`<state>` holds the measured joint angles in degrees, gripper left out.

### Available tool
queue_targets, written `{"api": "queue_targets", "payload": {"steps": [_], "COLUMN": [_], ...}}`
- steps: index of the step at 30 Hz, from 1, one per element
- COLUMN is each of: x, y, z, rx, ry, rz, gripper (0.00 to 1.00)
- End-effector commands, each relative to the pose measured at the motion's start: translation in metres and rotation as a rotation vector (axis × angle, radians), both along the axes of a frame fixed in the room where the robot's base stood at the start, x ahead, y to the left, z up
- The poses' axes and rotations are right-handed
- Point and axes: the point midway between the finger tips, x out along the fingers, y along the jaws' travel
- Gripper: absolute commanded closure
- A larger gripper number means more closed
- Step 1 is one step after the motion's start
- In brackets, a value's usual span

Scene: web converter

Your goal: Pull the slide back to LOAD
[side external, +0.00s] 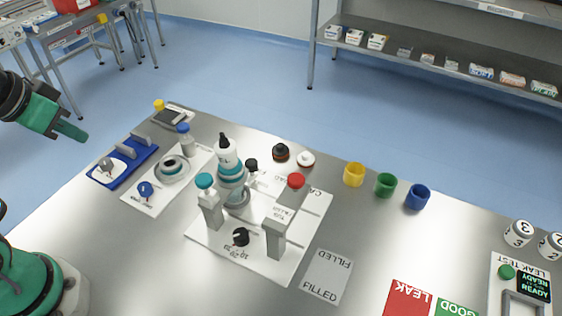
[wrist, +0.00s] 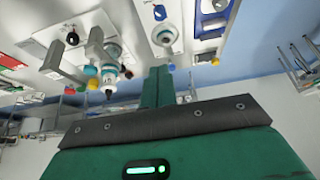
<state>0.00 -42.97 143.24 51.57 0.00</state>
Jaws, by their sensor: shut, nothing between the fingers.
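A blue fixture (side external: 137,168) with upright grey blocks and a round white-and-grey part lies at the left end of the table in the side view. It also shows at the top of the wrist view (wrist: 228,14), partly cut off. I cannot read a LOAD mark or tell for sure which part is the slide. My green gripper (side external: 84,137) is raised in the air to the left of the blue fixture, apart from it. Its fingers are together and empty, pointing toward the upper middle of the wrist view (wrist: 158,72).
A white panel (side external: 146,206) with a blue knob stands beside the fixture. A white station (side external: 265,262) with grey posts and a white bottle (side external: 228,155) fills the middle. Yellow, green and blue cups (side external: 418,197) stand at right. Bare table lies in front.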

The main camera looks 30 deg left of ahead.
Motion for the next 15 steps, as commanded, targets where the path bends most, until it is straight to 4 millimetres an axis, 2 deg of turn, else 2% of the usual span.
{"api": "queue_targets", "payload": {"steps": [5, 12, 13, 15], "x": [0.0000, 0.0039, 0.0054, 0.0100], "y": [0.0000, -0.0013, -0.0018, -0.0034], "z": [0.0000, 0.0019, 0.0023, 0.0039], "rx": [0.000, -0.008, -0.011, -0.019], "ry": [0.000, 0.007, 0.010, 0.020], "rz": [0.000, 0.008, 0.011, 0.023], "gripper": [1.00, 0.55, 0.50, 0.50]}}
